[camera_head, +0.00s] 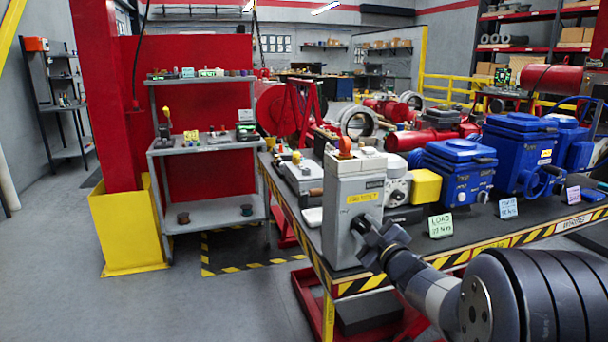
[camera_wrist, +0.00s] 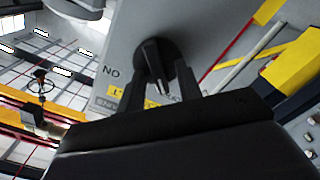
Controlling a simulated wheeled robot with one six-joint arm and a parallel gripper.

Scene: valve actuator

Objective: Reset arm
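A grey control box (camera_head: 352,205) stands upright at the near left corner of the workbench, with an orange-red part on top and a yellow label on its side. A round black rotary knob (camera_wrist: 158,64) sits on its grey face, and the letters "NO" show beside it. My gripper (camera_wrist: 160,80) points at this knob, with one finger to each side of its raised grip. The fingers are spread apart, with gaps seen between them and the grip. In the head view, my gripper (camera_head: 372,244) is right at the box's face, and the knob is mostly hidden.
The workbench (camera_head: 470,254) with a yellow-black striped edge holds blue valve actuators (camera_head: 456,168) and small sign cards (camera_head: 440,226). A grey shelf cart (camera_head: 212,212) and a red column with a yellow base (camera_head: 128,228) stand to the left. The floor at far left is clear.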

